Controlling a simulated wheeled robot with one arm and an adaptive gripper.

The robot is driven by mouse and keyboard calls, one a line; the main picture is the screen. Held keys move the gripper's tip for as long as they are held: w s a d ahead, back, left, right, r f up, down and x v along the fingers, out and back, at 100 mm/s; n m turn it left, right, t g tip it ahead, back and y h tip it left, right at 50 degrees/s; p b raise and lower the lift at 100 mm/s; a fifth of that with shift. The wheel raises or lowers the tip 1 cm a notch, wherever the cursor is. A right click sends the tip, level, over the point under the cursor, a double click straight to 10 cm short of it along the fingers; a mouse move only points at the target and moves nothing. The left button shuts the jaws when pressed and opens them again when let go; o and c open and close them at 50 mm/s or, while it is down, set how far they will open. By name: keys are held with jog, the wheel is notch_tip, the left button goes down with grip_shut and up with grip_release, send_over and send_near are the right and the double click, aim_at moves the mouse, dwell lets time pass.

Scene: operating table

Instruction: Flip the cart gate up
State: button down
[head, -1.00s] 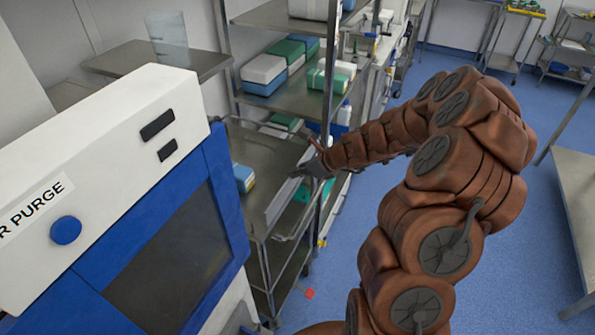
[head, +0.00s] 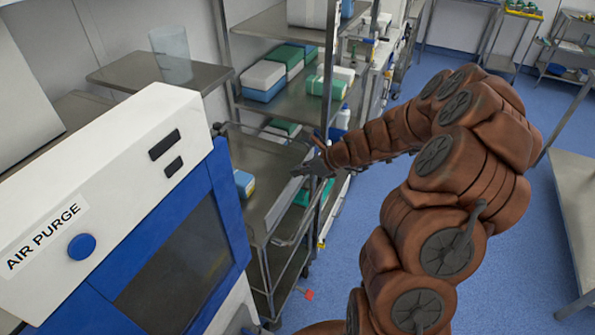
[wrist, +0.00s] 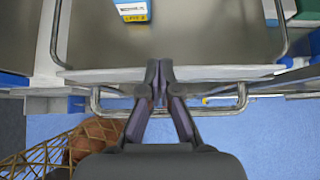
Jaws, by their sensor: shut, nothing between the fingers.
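The cart (head: 265,165) is a grey metal cart with rails, beside the blue and white cabinet. Its gate (head: 284,206) is a pale metal panel along the cart's right-hand edge. In the wrist view the gate (wrist: 215,73) shows as a light strip across the edge of the tray surface. Nothing shows between the fingers.
A blue and yellow box (head: 244,183) lies on the cart's top. A tall rack (head: 282,95) with boxes stands behind. The cabinet (head: 120,200) is close on the left. Blue floor (head: 345,250) is open to the right, before a steel table (head: 578,190).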

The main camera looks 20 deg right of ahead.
notch_tip(320, 180, up, 6)
jog(key=s+d+p, duration=0.1)
jog(key=shift+s+r, duration=0.1)
jog(key=shift+r, duration=0.05)
dwell(0.5)
jog(key=s+a+r+n+g, duration=0.3)
jog(key=s+a+n, duration=0.4)
jog(key=a, duration=0.1)
jog(key=s+a+r+n+g, duration=0.2)
jog(key=s+a+r+n, duration=0.1)
jog(key=s+a+n, duration=0.45)
jog(key=s+d+n+g+h, duration=0.2)
jog(key=s+n, duration=0.4)
jog(key=s, duration=0.5)
jog(key=s+d+n+g+h+b, duration=0.1)
jog(key=s+d+n+g+h, duration=0.1)
jog(key=s+n+h, duration=0.2)
jog(key=s+n, duration=0.3)
jog(key=s, duration=0.4)
jog(key=shift+s+r, duration=0.2)
jog(key=shift+r, duration=0.05)
